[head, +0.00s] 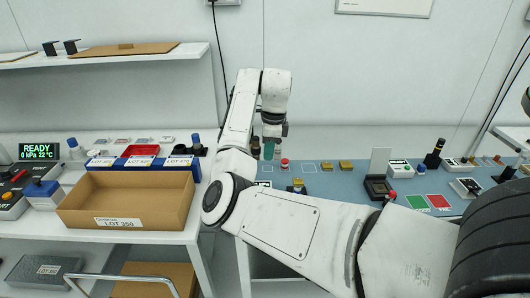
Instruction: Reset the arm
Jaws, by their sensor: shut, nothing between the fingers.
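My gripper (268,147) hangs at the end of my white arm, pointing down over the left part of the blue bench mat (337,178). It is small and partly dark in this view. It is shut, with nothing seen held. The arm reaches in from the lower right, bends at an elbow near the middle, and rises before turning down to the gripper. A red-topped piece (285,164) stands just to the right of the gripper. I cannot tell how high the fingers are above the mat.
A cardboard box marked LOT 350 (128,207) sits on the left bench beside my elbow. Behind it are a red tray (140,150) and small lot boxes. A dark open-lidded device (379,184) stands on the mat, with green (416,202) and red (438,201) squares to its right.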

